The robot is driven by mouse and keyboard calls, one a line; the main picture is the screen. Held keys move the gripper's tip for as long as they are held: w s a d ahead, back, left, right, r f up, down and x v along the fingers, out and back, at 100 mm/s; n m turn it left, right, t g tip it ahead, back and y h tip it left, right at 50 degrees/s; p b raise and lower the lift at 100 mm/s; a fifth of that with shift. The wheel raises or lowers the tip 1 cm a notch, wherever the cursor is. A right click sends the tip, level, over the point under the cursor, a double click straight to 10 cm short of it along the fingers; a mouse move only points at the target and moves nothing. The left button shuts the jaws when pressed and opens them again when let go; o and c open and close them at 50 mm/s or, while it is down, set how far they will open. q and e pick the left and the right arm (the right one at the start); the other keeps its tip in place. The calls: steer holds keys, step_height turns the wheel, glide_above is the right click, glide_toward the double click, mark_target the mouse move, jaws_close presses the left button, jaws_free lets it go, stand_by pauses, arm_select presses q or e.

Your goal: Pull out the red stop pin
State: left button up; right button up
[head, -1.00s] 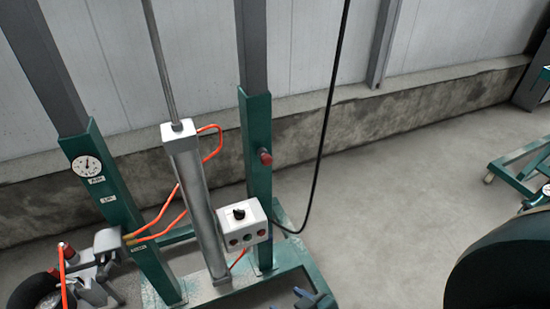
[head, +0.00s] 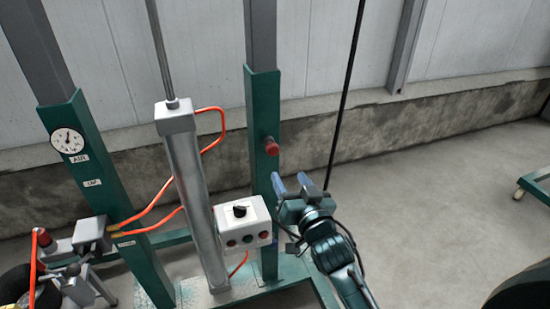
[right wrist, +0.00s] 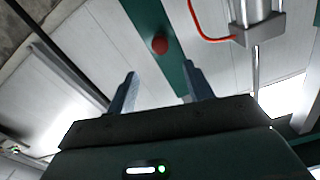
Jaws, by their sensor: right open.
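The red stop pin (head: 271,146) sticks out of the side of the right green post (head: 263,190) in the head view. In the right wrist view its round red head (right wrist: 159,45) shows on the green post, ahead of the fingertips and between their lines. My right gripper (head: 290,183) is open and empty, just below and to the right of the pin, with its fingers pointing up towards it. Its two blue-grey fingers (right wrist: 160,80) stand apart in the right wrist view and do not touch the pin. My left gripper is not in view.
A white control box (head: 243,222) with a black knob sits left of the right post. A grey cylinder (head: 190,180) with orange hoses stands between the posts. A black cable (head: 345,95) hangs behind my right gripper. Open floor lies to the right.

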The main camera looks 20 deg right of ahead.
mark_target(274, 153)
steer(key=w, duration=1.2)
steer(key=shift+w+a, duration=0.2)
steer(key=shift+c, duration=0.2)
jaws_close()
